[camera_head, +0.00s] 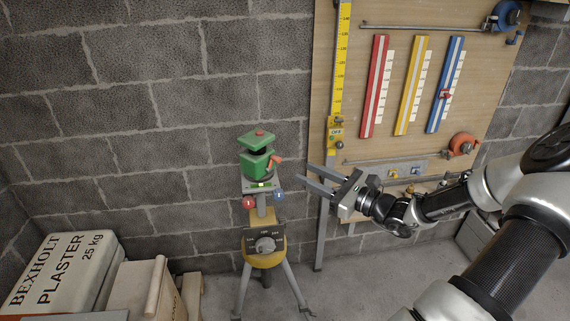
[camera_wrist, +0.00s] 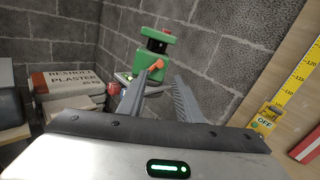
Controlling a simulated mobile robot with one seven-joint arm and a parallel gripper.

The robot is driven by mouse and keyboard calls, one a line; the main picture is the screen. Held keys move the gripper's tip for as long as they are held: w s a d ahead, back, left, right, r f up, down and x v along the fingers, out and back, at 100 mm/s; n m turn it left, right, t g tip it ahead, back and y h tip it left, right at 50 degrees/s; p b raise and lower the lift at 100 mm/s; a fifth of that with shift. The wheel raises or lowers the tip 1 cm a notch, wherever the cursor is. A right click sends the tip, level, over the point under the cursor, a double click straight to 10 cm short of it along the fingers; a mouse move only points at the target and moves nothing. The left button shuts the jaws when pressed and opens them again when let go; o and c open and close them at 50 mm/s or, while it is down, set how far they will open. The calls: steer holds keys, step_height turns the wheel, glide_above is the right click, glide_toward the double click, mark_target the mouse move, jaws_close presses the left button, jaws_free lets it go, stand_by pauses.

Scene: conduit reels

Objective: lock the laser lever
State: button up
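The green laser (camera_head: 255,163) stands on top of a tripod (camera_head: 265,245) with a yellow collar, in front of the block wall. An orange lever (camera_head: 277,160) sticks out from the laser's right side. In the wrist view the laser (camera_wrist: 150,55) is ahead of my fingers, and the orange lever (camera_wrist: 155,66) shows between the fingertips in the picture. My gripper (camera_head: 304,180) is open and empty, to the right of the laser and apart from it. In the wrist view my gripper (camera_wrist: 160,88) has both fingers spread.
A red knob (camera_head: 249,204) and a blue knob (camera_head: 278,196) sit below the laser. Plaster bags (camera_head: 60,265) and boxes lie at the lower left. A wooden board (camera_head: 385,60) with a yellow scale (camera_head: 340,70) and coloured strips hangs at the right.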

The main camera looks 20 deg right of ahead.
mark_target(280, 161)
steer(key=x, duration=0.9)
steer(key=shift+s, duration=0.1)
jaws_close()
